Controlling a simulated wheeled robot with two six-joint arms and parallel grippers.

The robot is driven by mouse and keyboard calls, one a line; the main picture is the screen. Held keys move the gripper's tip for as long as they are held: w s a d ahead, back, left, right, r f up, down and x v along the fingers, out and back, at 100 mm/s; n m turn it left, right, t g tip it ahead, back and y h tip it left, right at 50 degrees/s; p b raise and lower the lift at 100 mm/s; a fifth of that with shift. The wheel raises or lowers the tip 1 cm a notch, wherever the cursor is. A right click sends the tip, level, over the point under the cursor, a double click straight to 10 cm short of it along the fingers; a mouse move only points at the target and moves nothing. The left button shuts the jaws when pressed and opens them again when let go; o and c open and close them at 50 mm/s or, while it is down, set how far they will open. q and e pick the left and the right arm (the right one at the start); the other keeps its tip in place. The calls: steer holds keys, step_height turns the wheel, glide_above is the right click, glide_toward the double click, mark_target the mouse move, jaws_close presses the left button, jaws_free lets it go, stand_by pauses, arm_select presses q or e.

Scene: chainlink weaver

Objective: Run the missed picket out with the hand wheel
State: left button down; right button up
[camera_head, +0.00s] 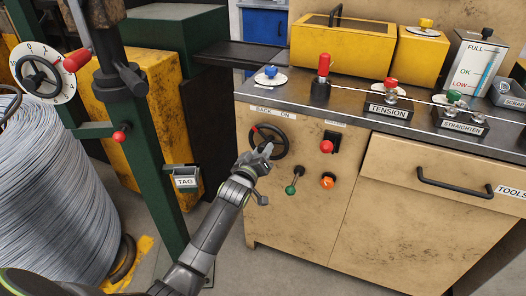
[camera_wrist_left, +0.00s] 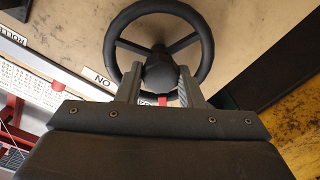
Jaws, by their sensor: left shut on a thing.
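The black hand wheel (camera_head: 280,131) is on the tan cabinet front, under a label reading BACK and ON. It also shows in the left wrist view (camera_wrist_left: 203,28), with its spokes and dark hub. My left gripper (camera_head: 262,153) reaches it from below. In the left wrist view the two fingers of my left gripper (camera_wrist_left: 159,80) stand on either side of the hub and are shut on the wheel. A small red part shows between the fingers below the hub. I cannot make out a picket. My right gripper is not in view.
A red button (camera_head: 327,147), an orange knob (camera_head: 328,181) and a green-tipped lever (camera_head: 291,189) sit right of the wheel. A green post (camera_head: 147,150) and a wire coil (camera_head: 45,190) stand left.

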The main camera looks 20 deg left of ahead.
arm_select(q)
steer(key=shift+n, duration=1)
steer(key=n+p, duration=0.1)
steer(key=n, duration=0.2)
steer(key=shift+n, duration=0.3)
steer(key=n+p, duration=0.1)
steer(key=n, duration=0.2)
steer(key=shift+h+p, duration=0.3)
steer(key=shift+n, duration=0.6)
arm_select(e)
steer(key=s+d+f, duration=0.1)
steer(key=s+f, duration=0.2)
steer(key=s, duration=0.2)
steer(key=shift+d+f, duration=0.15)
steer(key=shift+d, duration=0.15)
arm_select(q)
steer(key=shift+a, duration=0.1)
steer(key=c, duration=1)
jaws_free()
steer(key=shift+o, duration=0.2)
